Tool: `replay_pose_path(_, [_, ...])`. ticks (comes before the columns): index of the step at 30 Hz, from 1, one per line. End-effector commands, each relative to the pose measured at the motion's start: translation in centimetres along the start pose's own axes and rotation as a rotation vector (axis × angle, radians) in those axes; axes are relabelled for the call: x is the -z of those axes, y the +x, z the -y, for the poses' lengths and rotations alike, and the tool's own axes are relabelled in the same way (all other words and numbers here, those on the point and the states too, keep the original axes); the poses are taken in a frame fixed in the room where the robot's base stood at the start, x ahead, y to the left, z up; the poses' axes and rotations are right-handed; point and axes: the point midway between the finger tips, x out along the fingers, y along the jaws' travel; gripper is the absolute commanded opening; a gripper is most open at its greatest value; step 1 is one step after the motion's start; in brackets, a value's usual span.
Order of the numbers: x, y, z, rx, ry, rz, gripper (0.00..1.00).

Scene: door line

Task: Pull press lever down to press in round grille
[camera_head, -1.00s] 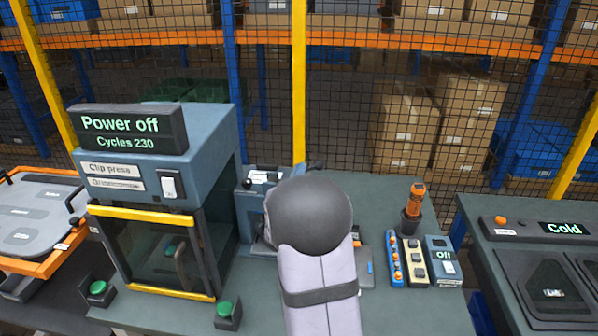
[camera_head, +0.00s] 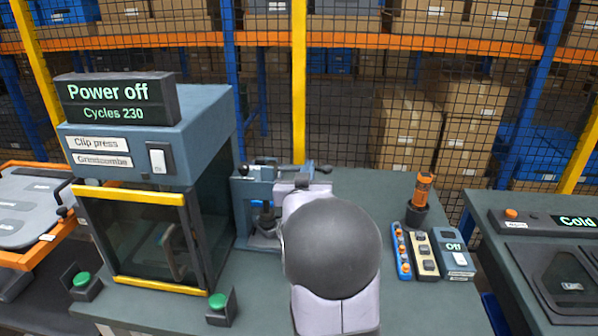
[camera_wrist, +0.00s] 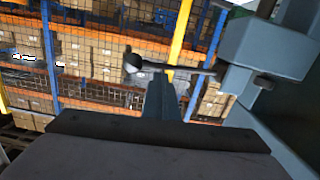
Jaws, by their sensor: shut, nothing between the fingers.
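The small bench press (camera_head: 243,212) stands right of the clip press, a blue-grey frame with a blue part under its head. Its press lever (camera_head: 285,167) is a dark bar across the top. In the wrist view the lever (camera_wrist: 185,71) runs left from the grey press head to a dark ball knob (camera_wrist: 132,62). My gripper (camera_wrist: 161,80) is shut and empty, its fingertips close to the lever bar, right of the knob; I cannot tell whether they touch. In the head view my arm covers part of the bench press. I cannot make out the round grille.
The clip press (camera_head: 150,140) with its "Power off" display (camera_head: 116,102) stands left. Green buttons (camera_head: 218,302) sit in front. An orange-handled tool (camera_head: 423,188) and switch boxes (camera_head: 423,255) are at right. A mesh fence (camera_head: 370,110) closes the back.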

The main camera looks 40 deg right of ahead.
Motion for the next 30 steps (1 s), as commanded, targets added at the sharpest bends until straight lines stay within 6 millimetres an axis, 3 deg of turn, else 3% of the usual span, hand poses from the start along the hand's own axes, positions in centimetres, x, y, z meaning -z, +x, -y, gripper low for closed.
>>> replay_pose_path(1, [-1.7, 0.1, -0.1, 0.002, 0.046, 0.000, 0.00])
replay_pose_path(12, [-4.7, 0.2, -0.1, 0.016, 0.331, 0.010, 0.00])
replay_pose_path(22, [-6.0, 0.2, 0.3, 0.017, 0.333, 0.019, 0.00])
replay_pose_path(30, [-5.5, 0.2, 0.2, 0.017, 0.334, 0.009, 0.00])
